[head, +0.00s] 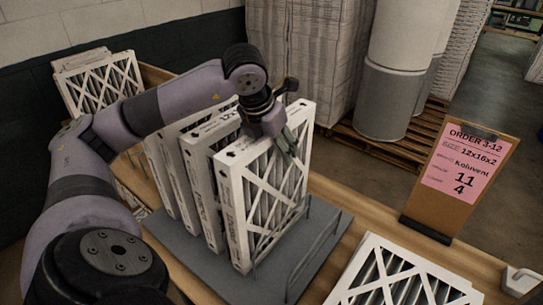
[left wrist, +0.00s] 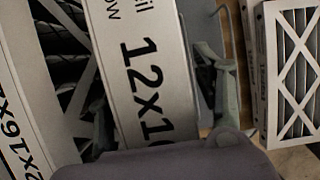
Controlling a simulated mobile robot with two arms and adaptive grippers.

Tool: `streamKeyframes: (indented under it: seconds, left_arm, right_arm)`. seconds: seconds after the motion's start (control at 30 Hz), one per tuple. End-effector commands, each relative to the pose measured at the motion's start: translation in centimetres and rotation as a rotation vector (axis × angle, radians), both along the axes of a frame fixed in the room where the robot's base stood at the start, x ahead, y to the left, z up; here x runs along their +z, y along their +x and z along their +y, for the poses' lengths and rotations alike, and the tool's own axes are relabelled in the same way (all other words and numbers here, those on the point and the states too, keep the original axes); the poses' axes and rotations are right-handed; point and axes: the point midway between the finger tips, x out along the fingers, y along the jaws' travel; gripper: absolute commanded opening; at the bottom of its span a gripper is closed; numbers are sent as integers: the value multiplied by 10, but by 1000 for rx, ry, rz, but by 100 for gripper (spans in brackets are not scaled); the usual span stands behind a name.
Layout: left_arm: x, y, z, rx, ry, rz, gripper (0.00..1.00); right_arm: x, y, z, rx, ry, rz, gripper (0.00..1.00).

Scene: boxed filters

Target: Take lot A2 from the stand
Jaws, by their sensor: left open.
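Several white-framed filters (head: 182,190) stand upright in a row on a grey stand (head: 315,262) with wire dividers. My left gripper (head: 284,142) is over the top edge of the front filter (head: 262,200), with a finger visible against its front face. In the left wrist view, my left gripper (left wrist: 160,100) is open, with one finger on each side of a filter edge (left wrist: 140,70) printed "12x16". I cannot tell whether the fingers touch it. No lot mark A2 is readable. My right gripper is out of view.
A clipboard (head: 460,178) with a pink sheet reading "ORDER 3-12", 12x16x2 and Koluvent stands at the right of the wooden table. Another filter (head: 400,275) lies at the front right. More filters (head: 100,82) stand at the back left. Wrapped stacks and rolls (head: 385,95) stand beyond the table.

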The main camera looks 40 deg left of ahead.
Motion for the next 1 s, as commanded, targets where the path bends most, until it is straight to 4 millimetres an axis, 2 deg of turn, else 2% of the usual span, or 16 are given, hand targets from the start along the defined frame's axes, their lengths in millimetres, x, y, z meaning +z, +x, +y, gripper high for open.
streamKeyframes:
  seconds: [0.33, 1.0]
  left_arm:
    - [-1, 0, 0, 0, 0, 0, 61]
    - [-1, 0, 0, 0, 0, 0, 16]
  right_arm:
    - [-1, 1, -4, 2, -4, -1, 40]
    - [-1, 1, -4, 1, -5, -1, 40]
